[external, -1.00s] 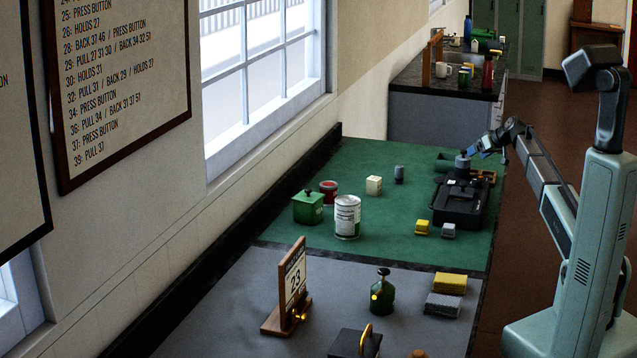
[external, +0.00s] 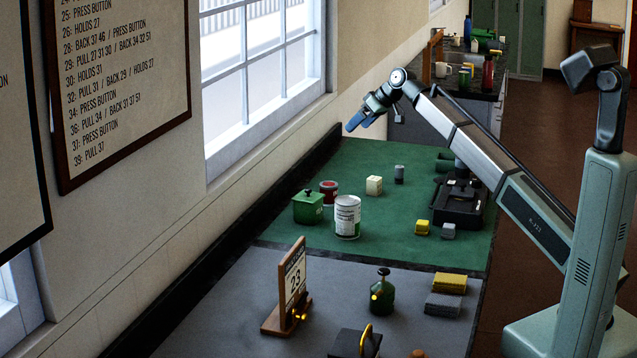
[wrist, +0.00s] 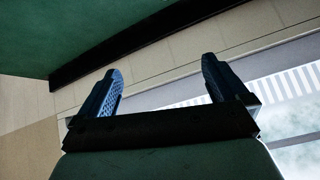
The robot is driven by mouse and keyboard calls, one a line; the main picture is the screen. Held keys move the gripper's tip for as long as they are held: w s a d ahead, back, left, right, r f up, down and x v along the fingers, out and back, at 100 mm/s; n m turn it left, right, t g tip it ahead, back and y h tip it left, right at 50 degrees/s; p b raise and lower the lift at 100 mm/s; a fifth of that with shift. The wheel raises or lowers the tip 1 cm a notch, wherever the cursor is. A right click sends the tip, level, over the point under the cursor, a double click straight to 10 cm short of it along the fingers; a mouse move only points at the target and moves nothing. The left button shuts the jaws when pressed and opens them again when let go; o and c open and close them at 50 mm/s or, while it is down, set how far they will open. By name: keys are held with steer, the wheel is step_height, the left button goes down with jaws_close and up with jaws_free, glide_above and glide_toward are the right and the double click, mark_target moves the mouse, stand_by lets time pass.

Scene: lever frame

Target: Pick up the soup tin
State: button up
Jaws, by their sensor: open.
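A white tin with a printed label (external: 347,217), which looks like the soup tin, stands upright on the green mat (external: 400,265). A shorter red tin (external: 329,188) stands behind it to the left. My gripper (external: 357,121) is high above the far end of the green mat, well apart from both tins. In the wrist view my gripper (wrist: 162,70) is open, with two blue fingers spread and nothing between them. No tin shows in the wrist view.
A green box (external: 307,207) with a knob stands beside the tins. A black case (external: 460,205) is at right. The wall and window (external: 262,70) are at left.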

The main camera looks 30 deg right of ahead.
steer(key=s+a+r+n+g, duration=0.1)
steer(key=s+a+r, duration=0.1)
steer(key=a, duration=0.4)
steer(key=s+a+r, duration=0.2)
steer(key=s+a, duration=0.1)
steer(key=a, duration=0.2)
steer(key=g+h, duration=0.1)
steer(key=h, duration=0.2)
glide_toward(348, 200)
steer(key=shift+m, duration=0.3)
steer(key=shift+x, duration=6.25)
steer(key=shift+s, duration=0.15)
steer(key=shift+c, duration=0.4)
steer(key=c, duration=1.2)
